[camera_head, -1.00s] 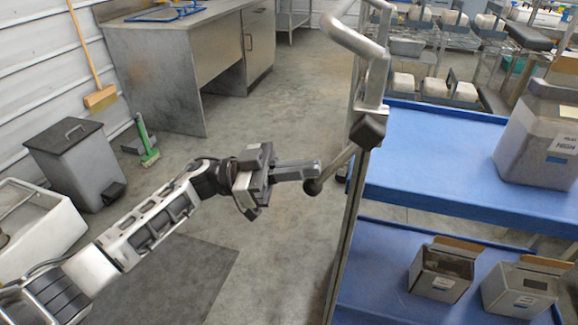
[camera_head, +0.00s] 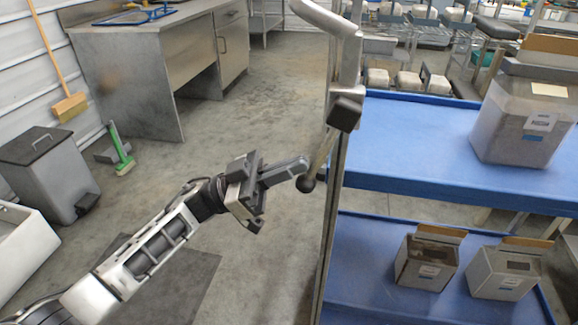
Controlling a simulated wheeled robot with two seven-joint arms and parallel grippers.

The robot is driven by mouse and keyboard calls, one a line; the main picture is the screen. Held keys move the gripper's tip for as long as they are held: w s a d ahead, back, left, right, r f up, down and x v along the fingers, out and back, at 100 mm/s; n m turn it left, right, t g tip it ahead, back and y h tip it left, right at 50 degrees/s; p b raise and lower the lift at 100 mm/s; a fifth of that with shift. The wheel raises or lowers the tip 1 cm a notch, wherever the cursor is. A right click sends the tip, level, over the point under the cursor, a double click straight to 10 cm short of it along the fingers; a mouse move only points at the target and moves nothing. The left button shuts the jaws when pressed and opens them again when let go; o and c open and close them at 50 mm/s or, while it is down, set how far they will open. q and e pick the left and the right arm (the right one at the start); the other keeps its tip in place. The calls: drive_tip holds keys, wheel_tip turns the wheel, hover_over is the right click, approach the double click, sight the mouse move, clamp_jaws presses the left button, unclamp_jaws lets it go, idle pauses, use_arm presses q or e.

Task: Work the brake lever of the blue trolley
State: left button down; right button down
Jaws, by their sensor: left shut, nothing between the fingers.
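The blue trolley (camera_head: 420,140) stands at the right, with two blue shelves and a grey metal frame. Its brake lever (camera_head: 319,160) is a thin rod hanging down and left from a dark block (camera_head: 345,114) on the frame post, with a dark ball knob (camera_head: 305,184) at its lower end. My left gripper (camera_head: 300,164) comes in from the left. Its fingers are shut and empty, and their tips are right by the knob, just above and left of it. I cannot tell whether they touch. My right gripper is not in view.
A large grey bin (camera_head: 515,130) stands on the upper shelf, and two small boxes, one left (camera_head: 425,272) and one right (camera_head: 503,278), on the lower. A metal desk (camera_head: 125,85), pedal bin (camera_head: 48,170) and green brush (camera_head: 120,150) stand at the left. The floor between is clear.

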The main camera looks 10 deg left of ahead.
use_arm(q)
drive_tip(key=shift+s+d+f, duration=0.1)
drive_tip(key=shift+d, duration=0.05)
drive_tip(key=a+f, duration=0.2)
drive_tip(key=a, duration=1.1)
drive_tip(key=shift+s+f+b, duration=0.3)
drive_tip(key=shift+f, duration=0.1)
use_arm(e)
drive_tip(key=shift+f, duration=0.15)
